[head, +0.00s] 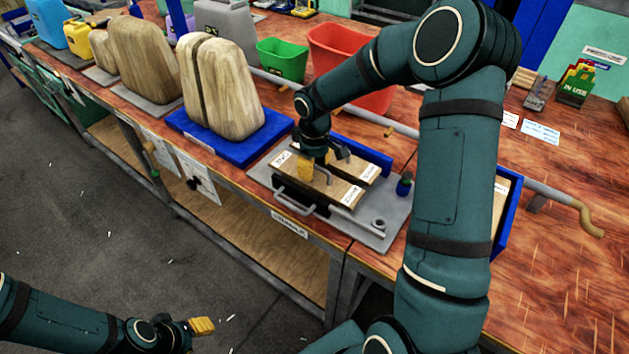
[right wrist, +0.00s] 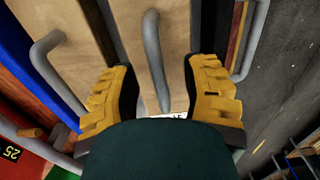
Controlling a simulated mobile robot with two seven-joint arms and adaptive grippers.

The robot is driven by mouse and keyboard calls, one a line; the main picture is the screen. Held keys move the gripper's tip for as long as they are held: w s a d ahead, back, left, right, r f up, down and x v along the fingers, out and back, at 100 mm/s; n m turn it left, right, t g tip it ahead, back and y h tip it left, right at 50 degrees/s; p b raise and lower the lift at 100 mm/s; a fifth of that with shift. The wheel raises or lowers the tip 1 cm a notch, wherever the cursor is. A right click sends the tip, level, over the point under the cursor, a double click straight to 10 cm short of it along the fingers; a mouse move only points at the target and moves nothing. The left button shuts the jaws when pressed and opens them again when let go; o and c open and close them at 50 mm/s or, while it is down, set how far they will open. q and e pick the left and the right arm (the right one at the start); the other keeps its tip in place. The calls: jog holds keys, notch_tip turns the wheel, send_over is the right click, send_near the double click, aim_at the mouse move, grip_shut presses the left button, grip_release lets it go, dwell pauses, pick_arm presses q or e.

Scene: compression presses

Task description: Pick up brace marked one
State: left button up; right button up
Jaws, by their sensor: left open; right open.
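Two wooden braces with pale labels lie side by side on a grey metal plate (head: 385,232) on the bench. The near brace (head: 335,190) has a grey bar handle (right wrist: 155,62); the far brace (head: 366,170) lies behind it, partly hidden by my gripper. The labels are too small to read for certain. My right gripper (head: 322,160) is just over the near brace. In the right wrist view its yellow-padded fingers (right wrist: 165,95) are open, one on each side of that handle, not closed on it. My left gripper (head: 200,326) is open and empty, low over the floor.
A blue tray (head: 275,130) with large rounded wooden blocks (head: 225,90) stands left of the plate. Green (head: 282,60) and red bins (head: 345,50) stand behind. A small dark-blue knob (head: 404,185) rises at the plate's right. A front rail handle (head: 295,203) borders the near brace.

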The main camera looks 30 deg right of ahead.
grip_shut()
